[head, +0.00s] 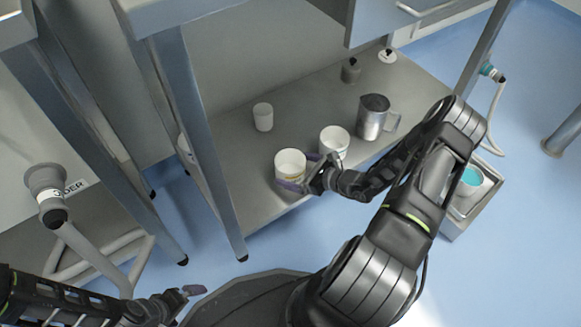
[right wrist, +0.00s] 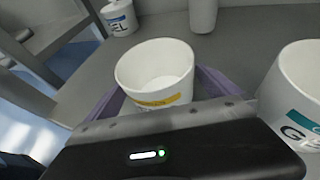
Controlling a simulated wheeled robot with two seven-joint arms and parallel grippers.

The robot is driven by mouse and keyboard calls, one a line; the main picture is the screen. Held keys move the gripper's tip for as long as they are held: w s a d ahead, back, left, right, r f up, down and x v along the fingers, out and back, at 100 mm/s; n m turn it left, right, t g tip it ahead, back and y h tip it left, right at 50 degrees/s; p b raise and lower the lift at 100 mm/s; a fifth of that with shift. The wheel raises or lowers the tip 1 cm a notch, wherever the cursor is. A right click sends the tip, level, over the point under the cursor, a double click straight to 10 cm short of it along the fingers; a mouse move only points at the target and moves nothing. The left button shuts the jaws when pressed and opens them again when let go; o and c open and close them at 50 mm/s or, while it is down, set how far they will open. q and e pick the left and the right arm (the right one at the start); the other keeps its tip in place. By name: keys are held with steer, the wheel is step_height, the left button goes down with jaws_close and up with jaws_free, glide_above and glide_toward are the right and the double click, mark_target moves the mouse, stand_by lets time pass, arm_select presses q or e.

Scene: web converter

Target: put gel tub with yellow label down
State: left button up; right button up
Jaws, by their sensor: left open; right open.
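The white gel tub with the yellow label (right wrist: 160,75) stands upright on the grey lower shelf (head: 236,160). In the head view the tub (head: 290,164) is near the shelf's front edge. My right gripper (head: 312,178) is at the tub, and in the right wrist view its purple fingers (right wrist: 160,95) lie on either side of it, open. The lower front of the tub is hidden by the gripper body. My left gripper (head: 190,291) is open and empty at the bottom left of the head view, away from the shelf.
A white tub with a teal label (right wrist: 300,88) stands close on the right. A table leg (head: 200,140) rises left of the tub.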

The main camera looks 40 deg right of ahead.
steer(key=p+v, duration=0.3)
steer(key=v, duration=0.6)
steer(key=shift+s+d+r, duration=0.15)
steer(key=shift+s+r, duration=0.1)
steer(key=shift+s+d+r, duration=0.1)
steer(key=shift+s+d, duration=0.05)
steer(key=shift+s, duration=0.35)
